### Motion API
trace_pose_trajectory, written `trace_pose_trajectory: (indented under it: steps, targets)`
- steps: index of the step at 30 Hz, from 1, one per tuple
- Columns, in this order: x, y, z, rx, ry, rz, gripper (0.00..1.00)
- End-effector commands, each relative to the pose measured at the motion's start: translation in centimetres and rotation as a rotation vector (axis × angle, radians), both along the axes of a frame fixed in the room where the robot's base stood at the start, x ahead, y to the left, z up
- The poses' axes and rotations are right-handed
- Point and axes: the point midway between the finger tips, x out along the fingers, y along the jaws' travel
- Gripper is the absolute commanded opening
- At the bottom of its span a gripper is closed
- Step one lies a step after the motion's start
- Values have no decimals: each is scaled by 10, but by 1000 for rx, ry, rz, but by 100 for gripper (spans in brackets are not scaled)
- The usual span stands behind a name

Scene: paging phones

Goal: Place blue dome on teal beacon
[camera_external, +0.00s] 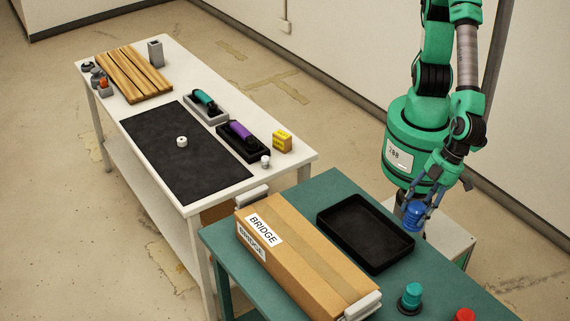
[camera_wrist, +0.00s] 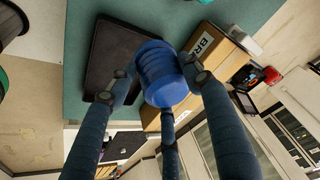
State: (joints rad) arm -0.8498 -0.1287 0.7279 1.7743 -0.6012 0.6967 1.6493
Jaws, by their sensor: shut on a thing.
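The blue dome (camera_external: 413,213) is a ribbed blue cap, held in my gripper (camera_external: 412,208) near the far right edge of the teal table (camera_external: 325,186). In the wrist view, the fingers of my gripper (camera_wrist: 155,88) close around the sides of the blue dome (camera_wrist: 162,70). The teal beacon (camera_external: 411,295) stands upright on a dark base at the front of the teal table. My gripper is behind it in the external view, apart from it. I cannot identify the teal beacon surely in the wrist view.
An empty black tray (camera_external: 322,218) and a long cardboard box (camera_external: 318,268) marked BRIDGE lie on the teal table. A red beacon (camera_external: 464,314) is at the bottom edge. A white table (camera_external: 303,158) with a black mat (camera_external: 180,165), wooden slats and phones stands to the left.

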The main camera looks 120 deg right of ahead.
Motion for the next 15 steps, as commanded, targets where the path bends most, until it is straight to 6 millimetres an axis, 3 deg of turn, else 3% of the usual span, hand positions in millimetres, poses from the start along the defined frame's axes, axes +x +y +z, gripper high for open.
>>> trace_pose_trajectory:
  steps: [7, 9, 15]
  targets:
    - [-34, 23, 0, 1, 0, 28, 22]
    - [-33, 21, -18, -1, 2, 23, 22]
    - [-31, 21, -44, 1, 1, 23, 22]
